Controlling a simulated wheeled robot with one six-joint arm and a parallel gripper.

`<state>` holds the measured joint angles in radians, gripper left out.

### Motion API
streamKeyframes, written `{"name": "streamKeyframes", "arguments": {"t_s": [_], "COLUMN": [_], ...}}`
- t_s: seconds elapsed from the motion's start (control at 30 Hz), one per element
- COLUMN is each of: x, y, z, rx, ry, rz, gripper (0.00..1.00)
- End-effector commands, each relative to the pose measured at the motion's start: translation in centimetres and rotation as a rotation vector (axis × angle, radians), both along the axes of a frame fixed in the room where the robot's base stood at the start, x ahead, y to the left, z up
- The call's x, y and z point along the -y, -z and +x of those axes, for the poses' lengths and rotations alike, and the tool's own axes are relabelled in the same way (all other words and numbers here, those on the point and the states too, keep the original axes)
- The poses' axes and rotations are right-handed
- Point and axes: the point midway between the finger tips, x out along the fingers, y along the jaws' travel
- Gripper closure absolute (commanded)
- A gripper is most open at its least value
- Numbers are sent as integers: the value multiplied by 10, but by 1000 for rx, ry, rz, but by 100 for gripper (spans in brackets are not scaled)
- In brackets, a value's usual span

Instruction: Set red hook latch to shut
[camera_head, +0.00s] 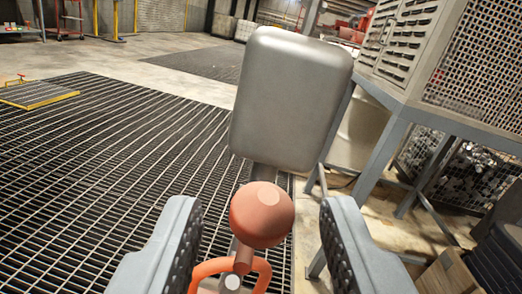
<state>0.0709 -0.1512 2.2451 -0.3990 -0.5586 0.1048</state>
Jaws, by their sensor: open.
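The red hook latch shows at the bottom middle as a salmon-red ball knob (262,215) on a short stem, with an orange-red curved hook or loop (225,268) below it. A grey rounded metal block (290,97) stands just behind and above the knob. My gripper (262,222) is open, with one grey ribbed finger on each side of the knob. Neither finger appears to touch the knob. The lower part of the latch is cut off by the picture's bottom edge, and whether the hook is engaged cannot be told.
Dark floor grating (110,150) spreads across the left, mostly clear. A grey metal frame with perforated panels (470,70) stands at the right. A cardboard box (447,273) sits at the lower right. A yellow-edged plate (38,95) lies at the far left.

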Motion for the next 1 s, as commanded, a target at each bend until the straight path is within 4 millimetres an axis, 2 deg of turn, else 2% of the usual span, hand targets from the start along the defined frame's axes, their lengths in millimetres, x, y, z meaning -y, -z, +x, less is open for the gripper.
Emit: {"name": "streamKeyframes", "arguments": {"t_s": [0.1,0.23,0.63,0.83,1.0], "x": [-2,-3,-4,-4,-4], "y": [0,0,0,0,0], "z": [14,23,27,27,27], "rx": [0,1,1,1,1], "ry": [0,-1,0,0,0], "rz": [1,-1,-1,0,0], "gripper": [59,59,59,98,100]}}
